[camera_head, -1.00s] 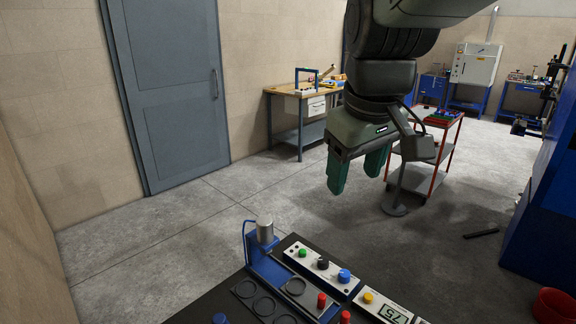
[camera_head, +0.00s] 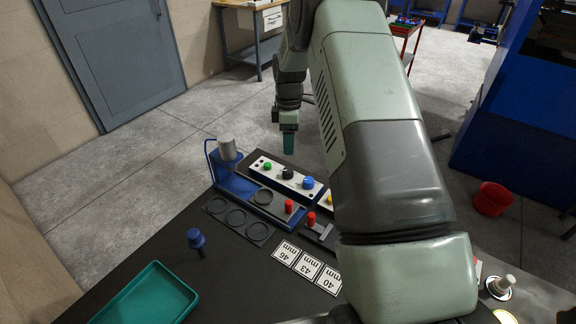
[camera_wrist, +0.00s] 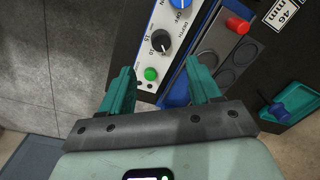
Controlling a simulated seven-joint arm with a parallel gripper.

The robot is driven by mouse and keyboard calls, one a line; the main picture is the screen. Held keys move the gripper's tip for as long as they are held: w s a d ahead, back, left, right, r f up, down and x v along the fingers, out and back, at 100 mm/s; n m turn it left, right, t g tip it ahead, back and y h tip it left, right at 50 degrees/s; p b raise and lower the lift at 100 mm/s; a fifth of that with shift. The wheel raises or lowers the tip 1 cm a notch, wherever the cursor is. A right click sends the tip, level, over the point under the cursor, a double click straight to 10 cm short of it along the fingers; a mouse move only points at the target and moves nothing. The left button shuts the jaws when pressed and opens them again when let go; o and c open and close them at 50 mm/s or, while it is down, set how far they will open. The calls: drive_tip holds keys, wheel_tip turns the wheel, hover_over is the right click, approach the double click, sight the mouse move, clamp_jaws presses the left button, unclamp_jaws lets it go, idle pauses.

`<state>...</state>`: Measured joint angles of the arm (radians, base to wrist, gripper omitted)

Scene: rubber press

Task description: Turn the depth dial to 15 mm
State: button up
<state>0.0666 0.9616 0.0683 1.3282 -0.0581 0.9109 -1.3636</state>
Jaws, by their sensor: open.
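The black depth dial (camera_head: 288,173) sits on a white control panel (camera_head: 258,163), between a green button (camera_head: 267,167) and a blue knob (camera_head: 308,183). In the wrist view the dial (camera_wrist: 160,41) has "DEPTH" and numbers including 15 printed beside it. Its exact setting is too small to read. My gripper (camera_head: 288,140) is above and behind the panel in the head view. In the wrist view my gripper (camera_wrist: 162,84) is open and empty, its green fingers apart on either side of the view of the green button (camera_wrist: 151,74), with the dial beyond the fingertips.
A blue press with a grey cylinder (camera_head: 227,148) stands left of the panel. Red knobs (camera_head: 289,206), number cards (camera_head: 307,265), a blue-topped handle (camera_head: 196,239) and a teal tray (camera_head: 150,297) are on the dark table. My arm hides the table's right part.

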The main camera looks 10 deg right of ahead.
sight(289, 169)
drive_tip(key=f, duration=1)
drive_tip(key=shift+s+f, duration=0.25)
drive_tip(key=shift+s, duration=0.05)
drive_tip(key=c, duration=1)
drive_tip(key=shift+c, duration=0.2)
